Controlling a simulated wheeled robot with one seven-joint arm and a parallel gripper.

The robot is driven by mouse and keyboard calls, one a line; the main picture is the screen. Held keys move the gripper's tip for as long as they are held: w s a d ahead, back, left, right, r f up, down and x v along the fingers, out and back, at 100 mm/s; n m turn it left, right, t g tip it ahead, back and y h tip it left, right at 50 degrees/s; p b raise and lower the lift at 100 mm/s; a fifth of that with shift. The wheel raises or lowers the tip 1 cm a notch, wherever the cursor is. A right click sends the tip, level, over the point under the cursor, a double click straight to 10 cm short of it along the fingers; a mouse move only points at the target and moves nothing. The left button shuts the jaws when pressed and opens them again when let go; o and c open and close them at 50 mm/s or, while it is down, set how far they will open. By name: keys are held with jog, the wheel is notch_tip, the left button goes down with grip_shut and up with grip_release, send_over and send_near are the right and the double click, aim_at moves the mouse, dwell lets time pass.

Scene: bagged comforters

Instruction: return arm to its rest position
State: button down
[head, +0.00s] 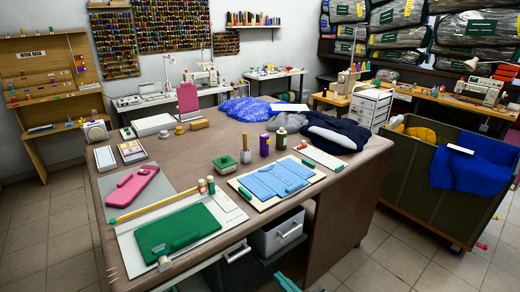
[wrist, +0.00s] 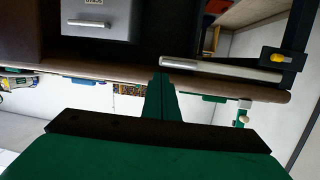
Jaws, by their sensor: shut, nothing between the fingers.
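My gripper (wrist: 162,98) shows in the wrist view with its two green fingers pressed together and nothing between them. The fingers point up the picture, toward the side of the big work table. The wrist view looks tilted or upside down, with the brown table edge (wrist: 110,74) running across behind the fingers. I see no contact between the fingers and the table.
A green cart (head: 425,185) with blue and yellow cloth stands at right. Tiled floor (head: 372,262) is open between them. A drawer (wrist: 98,30) and a metal handle (wrist: 215,69) are near my gripper.

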jog(key=s+a+f+m+h, duration=0.2)
jog(key=s+f+m+h, duration=0.2)
jog(key=s+f, duration=0.4)
jog(key=s+a+f+m+h, duration=0.3)
jog(key=s+f, duration=0.4)
jog(key=s, duration=0.4)
jog(key=s+a+r+t, duration=0.1)
jog(key=s+r, duration=0.5)
jog(key=s, duration=0.4)
jog(key=s+a+r+t+h, duration=0.1)
jog(key=s+r, duration=0.5)
jog(key=s, duration=0.4)
jog(key=shift+a+r+n, duration=0.2)
jog(key=shift+a+n, duration=0.1)
jog(key=shift+n, duration=0.1)
